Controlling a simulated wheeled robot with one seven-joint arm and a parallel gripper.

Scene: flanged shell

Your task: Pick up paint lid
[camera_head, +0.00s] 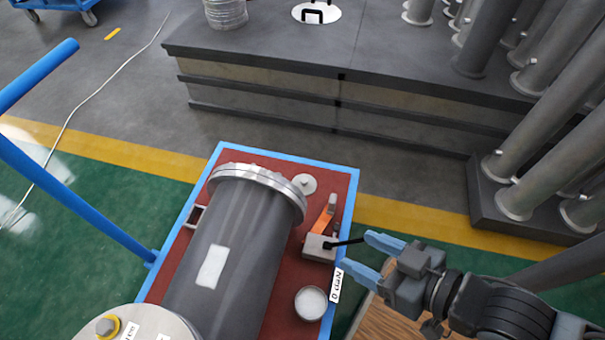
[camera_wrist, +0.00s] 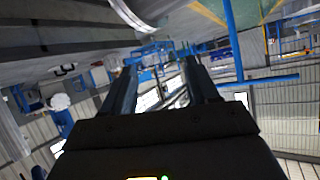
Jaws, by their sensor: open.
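A small pale round lid with a raised knob (camera_head: 304,184), which looks like the paint lid, lies on the red cart top beside the flange of the grey shell. An open round pot of white paint (camera_head: 311,303) stands nearer, at the cart's right side. My gripper (camera_head: 360,252) is open and empty at the cart's right edge, to the right of and nearer than the lid. In the wrist view, the two fingers (camera_wrist: 161,85) are apart with nothing between them. I cannot make out the lid in that view.
The large grey flanged shell (camera_head: 225,260) fills the cart's middle. A grey block with a black rod (camera_head: 319,247) and an orange-handled tool (camera_head: 325,214) lie between lid and pot. The cart's blue rim (camera_head: 290,156) surrounds them. Grey pipes (camera_head: 560,110) stand at right.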

